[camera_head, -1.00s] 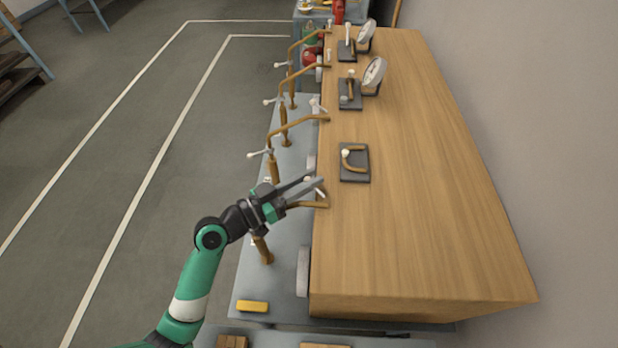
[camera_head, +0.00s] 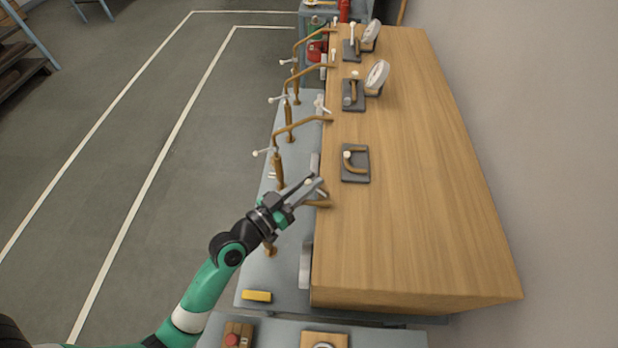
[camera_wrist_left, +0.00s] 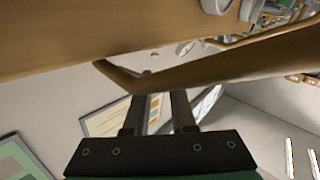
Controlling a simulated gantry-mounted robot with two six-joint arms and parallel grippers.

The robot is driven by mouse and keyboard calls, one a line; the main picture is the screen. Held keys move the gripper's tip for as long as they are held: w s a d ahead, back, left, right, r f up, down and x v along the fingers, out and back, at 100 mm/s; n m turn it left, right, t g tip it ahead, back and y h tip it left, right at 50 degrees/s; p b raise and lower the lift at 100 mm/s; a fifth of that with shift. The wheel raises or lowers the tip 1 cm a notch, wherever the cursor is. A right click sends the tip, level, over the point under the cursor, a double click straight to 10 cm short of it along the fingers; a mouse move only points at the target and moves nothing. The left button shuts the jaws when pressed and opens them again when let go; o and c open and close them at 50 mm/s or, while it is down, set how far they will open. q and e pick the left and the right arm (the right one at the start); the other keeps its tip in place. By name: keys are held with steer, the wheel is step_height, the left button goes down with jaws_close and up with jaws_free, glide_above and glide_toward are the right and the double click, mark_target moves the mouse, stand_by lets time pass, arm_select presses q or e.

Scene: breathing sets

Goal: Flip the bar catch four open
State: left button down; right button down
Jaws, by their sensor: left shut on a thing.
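Bar catch four, the nearest of the brown bars (camera_head: 318,204), meets the left edge of the wooden top. My left gripper (camera_head: 312,184) is at this bar, over the edge, with its dark fingers pointing up and right. A small pale knob shows between the fingers in the head view. In the left wrist view the brown bar (camera_wrist_left: 225,76) crosses just beyond the fingertips (camera_wrist_left: 156,105). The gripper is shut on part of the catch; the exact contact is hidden. The gripper and wrist cover much of this bar. My right gripper is not in view.
Similar brown bars with white handles (camera_head: 262,152) stand farther along the left edge. A yellow block (camera_head: 257,296) is near the front.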

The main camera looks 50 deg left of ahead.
arm_select(q)
steer(key=c, duration=0.7)
jaws_free()
steer(key=shift+c, duration=0.2)
steer(key=s+b, duration=0.2)
steer(key=s, duration=0.9)
steer(key=shift+s+d+b, duration=0.3)
steer(key=shift+s+b, duration=0.05)
